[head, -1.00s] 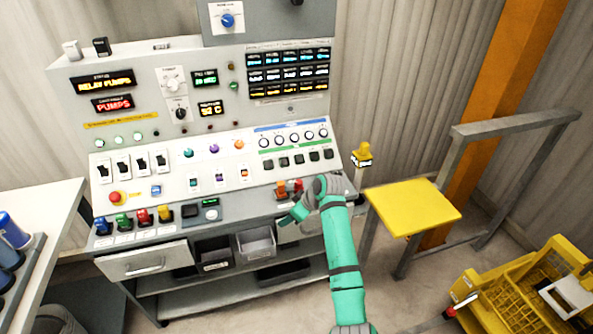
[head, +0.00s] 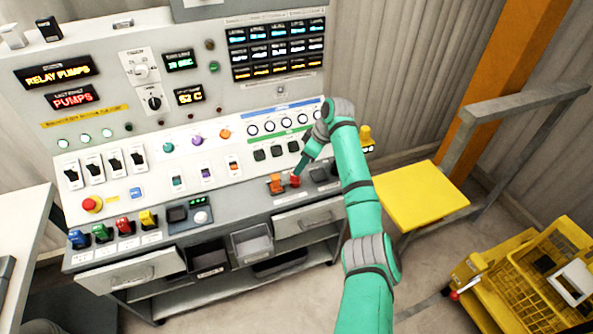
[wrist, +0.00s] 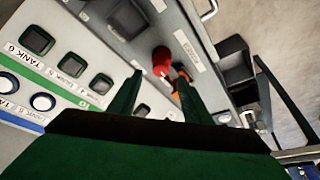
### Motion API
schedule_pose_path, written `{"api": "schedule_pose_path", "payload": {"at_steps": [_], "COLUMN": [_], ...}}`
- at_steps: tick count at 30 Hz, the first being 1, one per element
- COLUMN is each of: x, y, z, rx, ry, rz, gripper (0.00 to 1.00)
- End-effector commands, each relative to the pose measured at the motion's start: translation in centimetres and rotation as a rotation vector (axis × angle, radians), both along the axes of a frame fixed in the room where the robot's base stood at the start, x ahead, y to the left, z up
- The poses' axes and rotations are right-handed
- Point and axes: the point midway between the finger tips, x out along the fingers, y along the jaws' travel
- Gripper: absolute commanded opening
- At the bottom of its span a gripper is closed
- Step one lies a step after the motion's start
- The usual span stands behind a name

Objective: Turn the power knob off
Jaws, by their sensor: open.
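The control console (head: 115,160) fills the left of the head view. On its upright panel are a white round knob (head: 140,70) and, below it, a black rotary knob (head: 155,102). Their labels are too small to read, so I cannot tell which is the power knob. My gripper (head: 303,164) is open over the console's lower right ledge, just above a red knob (head: 295,181). In the wrist view, the red knob (wrist: 162,60) shows between and just beyond my open fingertips (wrist: 160,75). An orange control (head: 276,184) stands beside it, partly behind a finger in the wrist view.
Square black buttons (head: 277,150) lie just above the ledge, near my gripper. A red emergency-style button (head: 92,204) and several coloured knobs stand on the console's left. A yellow-topped stand (head: 420,195) and yellow cart (head: 520,270) are to the right.

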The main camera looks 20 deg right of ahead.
Motion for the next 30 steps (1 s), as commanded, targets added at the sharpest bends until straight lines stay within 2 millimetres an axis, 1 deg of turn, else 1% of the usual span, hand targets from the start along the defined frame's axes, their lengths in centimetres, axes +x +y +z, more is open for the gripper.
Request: {"api": "schedule_pose_path", "payload": {"at_steps": [1,3,6,9,15,22,23,24,26,27,28,30], "x": [0.2,0.5,0.9,1.2,1.5,1.5,1.5,1.5,1.5,1.5,1.5,1.5], "y": [0.3,0.7,1.1,1.4,1.6,1.6,1.6,1.6,1.6,1.6,1.6,1.6], "z": [-0.9,-2.0,-3.4,-4.3,-5.2,-5.2,-5.2,-5.2,-5.2,-5.2,-5.2,-5.2], "rx": [0.001,0.001,0.001,0.001,0.0,0.0,0.0,0.0,0.001,0.0,0.001,0.0], "ry": [0.002,0.002,0.002,0.001,0.0,0.0,0.0,0.0,-0.001,-0.001,-0.001,-0.001], "rz": [0.001,0.0,0.0,-0.001,0.0,0.0,0.0,0.0,0.0,0.0,0.0,0.0], "gripper": [0.44,0.44,0.44,0.44,0.44,0.44,0.42,0.32,0.18,0.09,0.03,0.03]}}
